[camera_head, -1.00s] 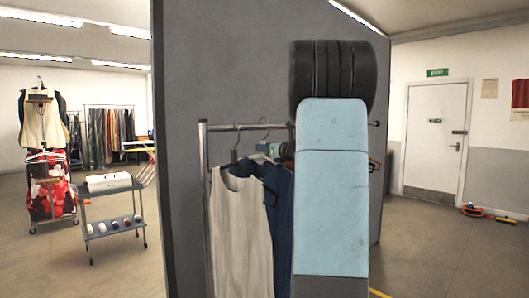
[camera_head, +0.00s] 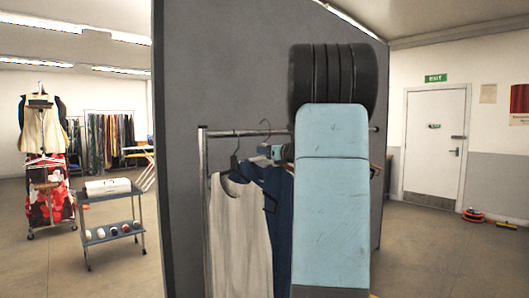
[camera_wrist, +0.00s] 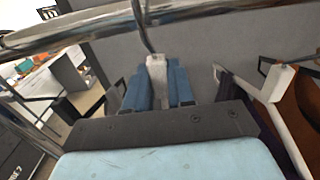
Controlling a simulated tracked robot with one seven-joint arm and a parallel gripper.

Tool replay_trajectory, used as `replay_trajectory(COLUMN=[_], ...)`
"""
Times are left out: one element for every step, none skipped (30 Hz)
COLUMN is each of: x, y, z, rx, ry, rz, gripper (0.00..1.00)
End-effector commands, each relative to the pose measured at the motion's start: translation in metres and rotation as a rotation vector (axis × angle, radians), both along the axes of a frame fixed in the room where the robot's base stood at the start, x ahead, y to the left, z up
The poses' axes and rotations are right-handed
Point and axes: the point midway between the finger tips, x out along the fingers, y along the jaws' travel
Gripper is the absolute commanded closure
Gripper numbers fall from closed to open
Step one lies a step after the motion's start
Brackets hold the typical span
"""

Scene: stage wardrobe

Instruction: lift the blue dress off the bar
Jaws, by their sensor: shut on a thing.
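The blue dress (camera_head: 284,225) hangs on a hanger just right of a cream garment, partly hidden by my arm. Its hanger hook (camera_head: 265,127) rises a little above the bar (camera_head: 225,133). My gripper (camera_head: 272,152) is just below the bar at the top of the dress. In the wrist view, my blue fingers (camera_wrist: 157,87) are shut on the white hanger neck (camera_wrist: 156,68). The dark hook goes up from it towards the metal bar (camera_wrist: 90,27). I cannot tell whether the hook still touches the bar.
The cream garment (camera_head: 239,235) hangs close on the left. In the wrist view, a white hanger (camera_wrist: 272,92) with a brown garment (camera_wrist: 303,100) is close on the right. A grey partition (camera_head: 225,70) stands behind the bar. A trolley (camera_head: 112,235) stands further left.

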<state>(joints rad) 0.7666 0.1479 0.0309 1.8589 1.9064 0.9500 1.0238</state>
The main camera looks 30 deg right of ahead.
Motion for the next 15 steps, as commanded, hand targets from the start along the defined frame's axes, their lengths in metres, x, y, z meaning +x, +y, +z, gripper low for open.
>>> replay_trajectory(x=[-0.002,-0.003,-0.005,-0.006,-0.008,-0.009,-0.010,-0.011,-0.013,-0.014,-0.015,-0.017,-0.018,-0.019,-0.021], y=[0.000,0.000,-0.001,-0.001,-0.001,-0.001,-0.002,-0.002,-0.002,-0.002,-0.002,-0.003,-0.003,-0.003,-0.003], z=[0.001,0.001,0.001,0.001,0.001,0.000,0.000,0.000,0.000,0.000,0.000,0.000,0.000,0.000,0.000], rx=[-0.001,-0.001,-0.001,0.000,0.000,0.000,0.000,0.000,0.000,0.000,0.000,0.000,0.000,0.000,0.000], ry=[-0.001,-0.001,-0.001,-0.001,-0.001,0.000,0.000,0.000,0.000,0.000,0.000,0.000,0.000,0.000,0.000], rz=[0.000,0.000,0.000,0.000,-0.001,-0.001,-0.001,-0.001,-0.001,-0.001,-0.001,-0.001,-0.001,-0.001,-0.001], gripper=[1.00,1.00,1.00,1.00,1.00,1.00,1.00,1.00,1.00,1.00,1.00,1.00,1.00,1.00,1.00])
